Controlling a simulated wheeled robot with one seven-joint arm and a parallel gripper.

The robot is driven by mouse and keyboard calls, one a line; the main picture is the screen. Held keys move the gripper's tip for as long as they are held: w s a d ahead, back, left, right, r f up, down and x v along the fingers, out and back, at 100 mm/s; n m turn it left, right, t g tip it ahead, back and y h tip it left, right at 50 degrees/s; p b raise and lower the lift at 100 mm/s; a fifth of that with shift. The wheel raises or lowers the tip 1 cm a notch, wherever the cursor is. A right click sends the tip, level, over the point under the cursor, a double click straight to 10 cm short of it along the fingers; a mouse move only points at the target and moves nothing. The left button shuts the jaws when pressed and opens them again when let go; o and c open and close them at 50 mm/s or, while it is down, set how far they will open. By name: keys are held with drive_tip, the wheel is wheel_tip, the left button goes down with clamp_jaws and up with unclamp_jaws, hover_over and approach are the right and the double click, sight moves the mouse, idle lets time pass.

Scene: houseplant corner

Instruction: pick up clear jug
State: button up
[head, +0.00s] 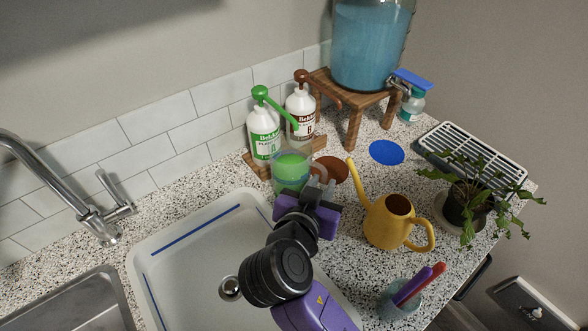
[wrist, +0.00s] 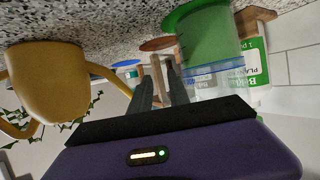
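The clear jug (head: 293,166) holds green liquid and stands upright on the counter behind the basin, in front of the pump bottles. In the wrist view, where the scene appears upside down, the jug (wrist: 211,42) has a blue line around it and is right of my fingers. My gripper (head: 323,182) is just right of the jug in the head view, partly overlapping its lower right. In the wrist view my gripper (wrist: 162,78) has its two fingers apart with nothing held between them. I cannot tell whether the right finger touches the jug.
A yellow watering can (head: 388,222) stands close to the right, its spout near my gripper. Green (head: 263,133) and brown-topped (head: 300,108) pump bottles stand behind the jug. A white basin (head: 190,262) lies in front. A blue disc (head: 387,152) and potted plant (head: 462,205) are further right.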

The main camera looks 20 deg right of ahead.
drive_tip(key=x, duration=0.1)
drive_tip(key=p+x, duration=0.1)
drive_tip(key=x, duration=0.1)
drive_tip(key=shift+w+d+r, duration=0.1)
drive_tip(key=shift+w+d, duration=0.15)
drive_tip(key=shift+w, duration=0.1)
drive_tip(key=shift+w+d+f, duration=0.3)
drive_tip(key=shift+w+f, duration=0.05)
drive_tip(key=shift+w, duration=0.1)
drive_tip(key=shift+c, duration=0.4)
clamp_jaws()
drive_tip(key=shift+r, duration=0.1)
